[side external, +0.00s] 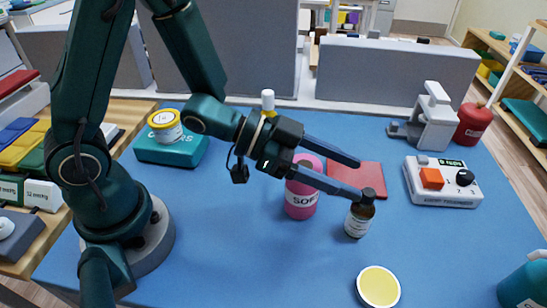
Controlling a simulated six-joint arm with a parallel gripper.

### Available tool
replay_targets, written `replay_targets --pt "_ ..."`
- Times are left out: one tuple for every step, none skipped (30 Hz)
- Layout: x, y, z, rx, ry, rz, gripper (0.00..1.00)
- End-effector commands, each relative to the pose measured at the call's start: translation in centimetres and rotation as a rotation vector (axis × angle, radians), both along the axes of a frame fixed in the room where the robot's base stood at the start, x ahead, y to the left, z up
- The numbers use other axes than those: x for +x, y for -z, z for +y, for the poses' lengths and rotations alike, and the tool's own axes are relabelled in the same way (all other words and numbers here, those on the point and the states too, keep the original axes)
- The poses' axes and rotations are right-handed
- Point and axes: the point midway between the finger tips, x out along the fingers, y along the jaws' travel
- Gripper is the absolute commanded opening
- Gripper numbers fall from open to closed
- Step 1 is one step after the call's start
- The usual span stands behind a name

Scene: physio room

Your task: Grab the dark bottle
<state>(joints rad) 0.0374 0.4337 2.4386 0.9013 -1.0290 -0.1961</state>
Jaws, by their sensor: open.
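The dark bottle (358,219) stands upright on the blue table, right of centre. It is small and brown with a black cap and a pale label. My gripper (358,178) reaches in from the left with its two long fingers spread apart and nothing held between them.
A pink labelled container (301,201) stands just left of the bottle, partly behind the nearer finger. A red mat (354,176) lies behind. A yellow-topped tub (379,287) stands in front, and a white device (442,183) stands to the right. The blue table (240,265) is clear at front left.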

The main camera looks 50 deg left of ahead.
Motion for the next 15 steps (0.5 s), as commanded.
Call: replay_targets --pt "-0.2 0.7 0.0 0.001 0.0 0.024 0.64" --pt "-0.2 1.0 0.0 0.002 0.001 0.031 0.64" --pt "-0.2 1.2 -0.1 0.002 0.001 0.038 0.64" --pt "-0.1 1.3 -0.2 0.003 0.001 0.041 0.64" --pt "0.0 1.4 -0.4 0.004 0.001 0.041 0.64" --pt "0.2 1.6 -0.7 0.003 0.002 0.042 0.64" --pt "0.4 1.8 -0.9 0.003 0.004 0.042 0.64" --pt "0.7 1.9 -1.2 0.003 0.003 0.041 0.64" --pt "1.0 2.1 -1.6 0.004 0.004 0.041 0.64" --pt "1.2 2.2 -1.9 0.003 0.003 0.041 0.64" --pt "1.4 2.4 -2.2 0.004 0.003 0.041 0.64" --pt "1.8 2.6 -2.4 0.005 0.003 0.04 0.64" --pt "2.0 2.7 -2.6 0.004 0.002 0.041 0.64" --pt "2.2 2.8 -2.8 0.005 0.001 0.04 0.64" --pt "2.4 2.9 -3.1 0.004 0.002 0.041 0.64"
